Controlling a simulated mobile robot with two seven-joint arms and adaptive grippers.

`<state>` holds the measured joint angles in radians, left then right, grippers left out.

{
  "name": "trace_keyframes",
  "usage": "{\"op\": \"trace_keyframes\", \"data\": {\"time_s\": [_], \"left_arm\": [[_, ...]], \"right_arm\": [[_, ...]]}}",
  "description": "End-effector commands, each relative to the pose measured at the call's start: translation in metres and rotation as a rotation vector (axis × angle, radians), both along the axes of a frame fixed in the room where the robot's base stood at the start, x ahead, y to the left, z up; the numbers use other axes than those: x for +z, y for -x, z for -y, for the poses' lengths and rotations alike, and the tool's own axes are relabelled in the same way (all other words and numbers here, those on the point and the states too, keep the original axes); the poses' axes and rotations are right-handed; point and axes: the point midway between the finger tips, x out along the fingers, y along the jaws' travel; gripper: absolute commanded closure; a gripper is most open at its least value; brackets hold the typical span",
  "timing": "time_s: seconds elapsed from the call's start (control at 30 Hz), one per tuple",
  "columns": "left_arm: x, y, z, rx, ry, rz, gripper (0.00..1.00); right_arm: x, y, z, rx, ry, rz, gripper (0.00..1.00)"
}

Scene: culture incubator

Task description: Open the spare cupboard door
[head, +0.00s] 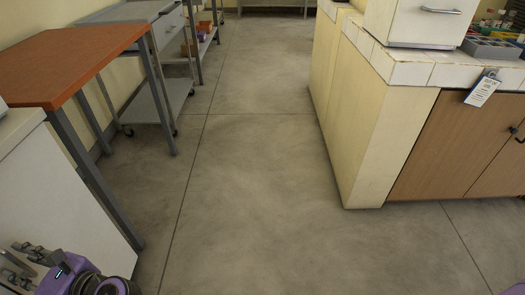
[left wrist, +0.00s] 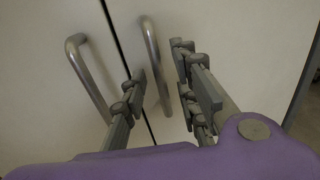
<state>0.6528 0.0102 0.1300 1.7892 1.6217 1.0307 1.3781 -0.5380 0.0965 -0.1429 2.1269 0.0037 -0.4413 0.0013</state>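A white cupboard (head: 62,205) stands at the lower left of the head view. The left wrist view shows its two pale doors close up, with a dark gap between them. The left door has a curved metal handle (left wrist: 88,80), and the right door has a similar handle (left wrist: 153,62). My left gripper (left wrist: 158,72) is open in front of the doors. The right door's handle appears between its fingers; contact cannot be told. The left gripper also shows in the head view (head: 24,262), at the bottom left by the cupboard. My right gripper is out of view.
An orange-topped table (head: 70,62) stands beyond the white cupboard, with a grey cart (head: 160,95) behind it. A tiled counter (head: 440,72) with wooden doors (head: 455,145) is at the right. The floor (head: 250,190) between is clear.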

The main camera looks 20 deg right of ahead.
Motion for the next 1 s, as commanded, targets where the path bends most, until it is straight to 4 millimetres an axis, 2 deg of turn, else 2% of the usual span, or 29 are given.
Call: {"op": "trace_keyframes", "data": {"time_s": [0.13,0.4,0.43,0.63,1.0], "left_arm": [[0.0005,-0.0068,-0.0093,-0.001,-0.001,0.001,0.72],[0.0002,-0.0077,-0.0112,-0.001,-0.001,-0.001,0.72],[0.0002,-0.0077,-0.0112,-0.001,-0.001,-0.001,0.73],[0.0002,-0.0076,-0.011,-0.001,-0.001,-0.001,1.0],[0.0001,-0.0075,-0.0106,0.0,-0.001,-0.001,1.0]], "right_arm": [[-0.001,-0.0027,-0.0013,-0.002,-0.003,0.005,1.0],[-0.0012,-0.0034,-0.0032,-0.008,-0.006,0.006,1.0],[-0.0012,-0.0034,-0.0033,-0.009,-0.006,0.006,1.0],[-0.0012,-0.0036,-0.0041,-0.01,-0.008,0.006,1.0],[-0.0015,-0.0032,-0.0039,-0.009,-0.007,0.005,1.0]]}}
